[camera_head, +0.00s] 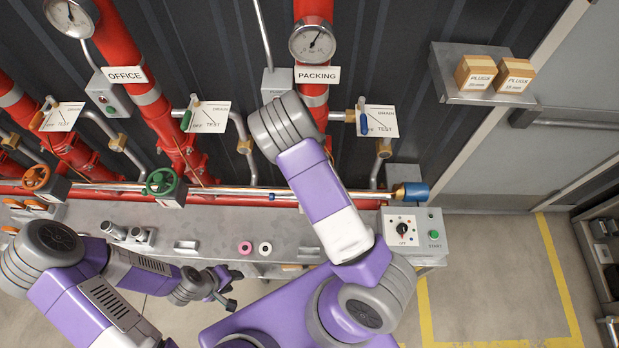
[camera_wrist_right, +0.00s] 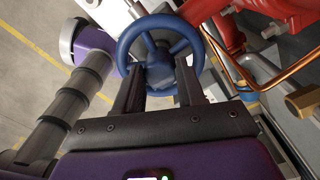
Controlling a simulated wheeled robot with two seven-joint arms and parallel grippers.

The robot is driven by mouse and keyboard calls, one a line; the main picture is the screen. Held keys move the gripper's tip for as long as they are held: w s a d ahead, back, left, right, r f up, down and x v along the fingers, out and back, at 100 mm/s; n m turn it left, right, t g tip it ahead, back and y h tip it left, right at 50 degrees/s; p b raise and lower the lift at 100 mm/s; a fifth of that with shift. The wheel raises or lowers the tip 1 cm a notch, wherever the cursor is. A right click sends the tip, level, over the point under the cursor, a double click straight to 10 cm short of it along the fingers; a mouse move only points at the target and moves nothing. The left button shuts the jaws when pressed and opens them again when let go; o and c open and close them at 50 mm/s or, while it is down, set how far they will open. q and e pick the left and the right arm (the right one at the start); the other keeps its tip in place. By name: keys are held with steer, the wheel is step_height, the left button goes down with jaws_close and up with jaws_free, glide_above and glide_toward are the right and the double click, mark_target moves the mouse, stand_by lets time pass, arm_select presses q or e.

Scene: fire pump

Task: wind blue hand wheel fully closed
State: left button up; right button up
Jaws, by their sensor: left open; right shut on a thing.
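The blue hand wheel (camera_wrist_right: 158,60), a spoked ring, shows in the right wrist view at the top centre. My right gripper (camera_wrist_right: 160,74) is on it, with one dark finger at each side of the wheel's near part, shut on it. In the head view my right arm hides this wheel and the right gripper. My left gripper (camera_head: 228,287) is open and empty, low in front of the grey bench, away from the wheels.
An orange wheel (camera_head: 36,178) and a green wheel (camera_head: 162,182) sit along the red pipework. A control box (camera_head: 415,236) with a knob and green button is at the right. A pink ring (camera_head: 245,248) and white ring (camera_head: 265,249) lie on the bench (camera_head: 215,225). Floor at right is clear.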

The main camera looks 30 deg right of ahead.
steer(key=m, duration=0.3)
steer(key=shift+d, duration=0.1)
steer(key=shift+m, duration=0.3)
steer(key=shift+m, duration=1.2)
steer(key=m, duration=0.5)
steer(key=shift+d, duration=0.1)
steer(key=o, duration=1)
steer(key=shift+o, duration=0.2)
